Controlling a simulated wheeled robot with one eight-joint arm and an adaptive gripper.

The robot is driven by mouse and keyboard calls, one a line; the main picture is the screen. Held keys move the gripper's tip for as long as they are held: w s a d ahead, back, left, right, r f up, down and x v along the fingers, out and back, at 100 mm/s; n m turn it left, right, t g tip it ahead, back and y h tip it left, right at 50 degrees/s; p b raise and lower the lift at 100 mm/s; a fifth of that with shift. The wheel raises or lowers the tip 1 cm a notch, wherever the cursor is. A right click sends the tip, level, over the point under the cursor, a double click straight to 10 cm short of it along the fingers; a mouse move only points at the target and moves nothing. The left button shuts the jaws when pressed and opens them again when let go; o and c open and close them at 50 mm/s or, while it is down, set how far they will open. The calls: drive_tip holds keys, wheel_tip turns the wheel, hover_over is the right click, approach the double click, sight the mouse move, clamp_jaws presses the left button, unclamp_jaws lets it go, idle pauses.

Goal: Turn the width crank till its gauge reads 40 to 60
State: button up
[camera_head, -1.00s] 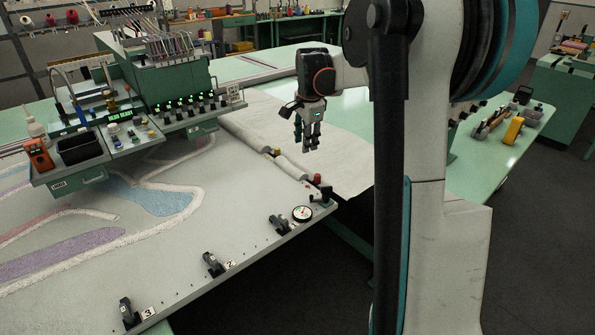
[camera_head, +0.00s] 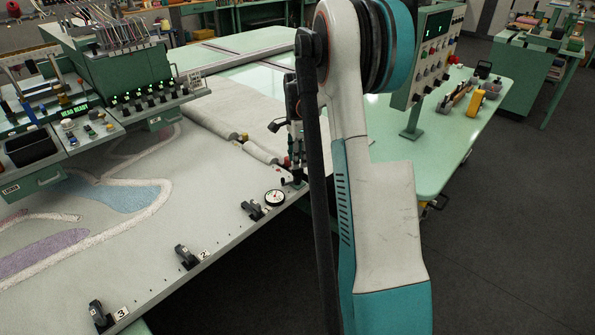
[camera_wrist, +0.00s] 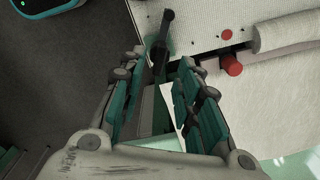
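The round white gauge (camera_head: 274,198) sits on the corner of the tufting frame; its reading is too small to make out. The dark crank at that corner is mostly hidden behind my gripper in the head view. In the wrist view, its black upright handle (camera_wrist: 160,40) stands just beyond my fingertips, roughly between them. My gripper (camera_wrist: 157,75) is open, with its two fingers apart and nothing held. In the head view, my gripper (camera_head: 294,165) is low over the frame corner, partly covered by my arm. I cannot tell whether it touches the crank.
A red knob (camera_wrist: 232,65) lies right of my fingers, beside a pale fabric roll (camera_wrist: 285,32). Black clamps (camera_head: 187,256) line the frame's front edge. A green control panel (camera_head: 428,52) stands on the table at right. Dark open floor lies in front.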

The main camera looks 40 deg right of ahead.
drive_tip(key=shift+f+b, duration=0.5)
drive_tip(key=shift+f, duration=1.55)
clamp_jaws()
